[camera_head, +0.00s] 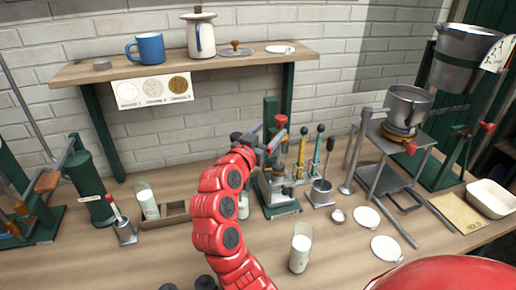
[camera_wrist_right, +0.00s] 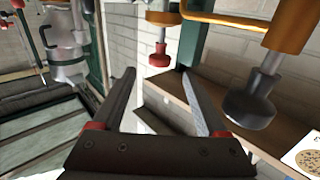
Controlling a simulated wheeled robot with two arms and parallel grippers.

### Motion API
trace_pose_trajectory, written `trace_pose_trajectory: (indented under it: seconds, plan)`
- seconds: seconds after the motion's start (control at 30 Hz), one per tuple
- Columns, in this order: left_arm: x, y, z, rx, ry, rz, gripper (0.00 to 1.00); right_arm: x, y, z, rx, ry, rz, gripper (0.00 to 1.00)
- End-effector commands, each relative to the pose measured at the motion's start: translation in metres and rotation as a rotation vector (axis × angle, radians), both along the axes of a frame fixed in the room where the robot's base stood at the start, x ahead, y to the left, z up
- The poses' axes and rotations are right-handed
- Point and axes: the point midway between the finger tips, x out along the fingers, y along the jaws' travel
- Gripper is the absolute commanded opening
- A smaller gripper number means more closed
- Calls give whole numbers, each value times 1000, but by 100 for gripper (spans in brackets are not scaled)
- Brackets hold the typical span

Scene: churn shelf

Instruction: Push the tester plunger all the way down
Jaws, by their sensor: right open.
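The tester (camera_head: 270,112) is a green upright stand with metal parts on the bench, under the shelf's right end. A red knob (camera_head: 281,119) shows near its top; I cannot tell surely which part is the plunger. My right gripper (camera_head: 262,146) is at the stand's left side and hides part of its middle. In the right wrist view my gripper (camera_wrist_right: 158,76) is open with nothing between its fingers. A red-ended rod (camera_wrist_right: 159,57) appears just beyond the fingertips, and a dark knob on a metal shaft (camera_wrist_right: 250,103) is to the right; contact is unclear. My left gripper is not in view.
A wooden shelf (camera_head: 95,70) with a blue mug (camera_head: 147,48) and white jug (camera_head: 201,36) runs above. A glass (camera_head: 300,250) stands in front. A metal cup (camera_head: 322,190) is right of the tester, and a pot (camera_head: 406,105) on a stand is farther right.

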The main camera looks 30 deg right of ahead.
Motion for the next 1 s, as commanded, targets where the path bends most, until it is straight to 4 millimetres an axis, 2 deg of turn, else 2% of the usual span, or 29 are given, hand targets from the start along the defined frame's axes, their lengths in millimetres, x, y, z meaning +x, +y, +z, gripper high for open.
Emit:
trace_pose_trajectory:
  seconds: [0.03, 0.1, 0.3, 1.0]
  plan:
    - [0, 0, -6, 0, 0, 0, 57, -5, 13, -4, -1, -1, 7, 76]
    - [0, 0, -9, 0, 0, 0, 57, -14, 25, -2, -3, -2, 5, 76]
    - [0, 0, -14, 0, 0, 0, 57, -29, 48, -1, -1, -2, 2, 76]
    - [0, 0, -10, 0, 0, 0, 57, -33, 53, 4, 1, 1, 0, 76]
